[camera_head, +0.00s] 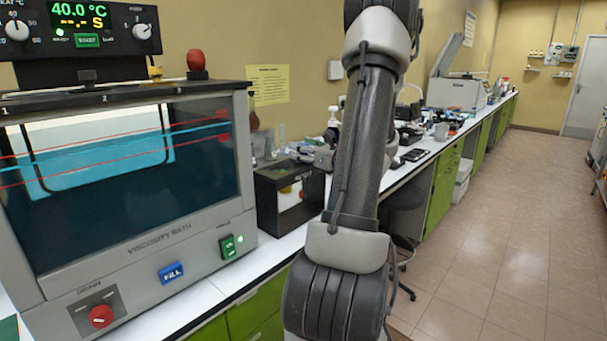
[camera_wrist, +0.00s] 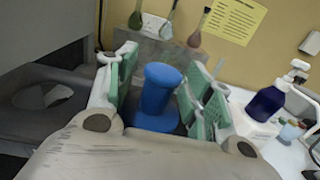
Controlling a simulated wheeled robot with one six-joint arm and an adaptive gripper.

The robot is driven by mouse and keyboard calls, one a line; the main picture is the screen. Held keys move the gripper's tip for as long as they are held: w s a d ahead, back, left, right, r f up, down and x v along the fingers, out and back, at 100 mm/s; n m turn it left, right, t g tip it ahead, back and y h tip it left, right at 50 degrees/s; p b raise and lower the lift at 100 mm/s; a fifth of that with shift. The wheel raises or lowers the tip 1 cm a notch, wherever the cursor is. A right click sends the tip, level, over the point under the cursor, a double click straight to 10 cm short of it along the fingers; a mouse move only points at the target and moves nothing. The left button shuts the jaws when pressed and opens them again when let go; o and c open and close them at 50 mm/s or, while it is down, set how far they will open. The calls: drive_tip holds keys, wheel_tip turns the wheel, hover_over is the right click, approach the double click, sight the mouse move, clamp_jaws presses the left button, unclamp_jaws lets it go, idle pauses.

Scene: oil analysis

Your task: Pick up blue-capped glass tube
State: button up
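In the wrist view, the blue cap (camera_wrist: 160,88) of the tube stands between the two green-padded fingers of my gripper (camera_wrist: 162,92). A narrow dark gap shows beside the cap, so the fingers look open around it rather than closed on it. The glass below the cap is hidden. In the head view, my arm blocks most of the gripper, and the capped tube cannot be made out there.
A dark box-like holder (camera_head: 290,201) stands on the white bench, right of the viscosity bath (camera_head: 140,238). In the wrist view, a dark blue bottle (camera_wrist: 266,103) stands at right, with a yellow notice (camera_wrist: 234,20) on the wall behind. The floor aisle at right is clear.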

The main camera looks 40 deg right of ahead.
clamp_jaws()
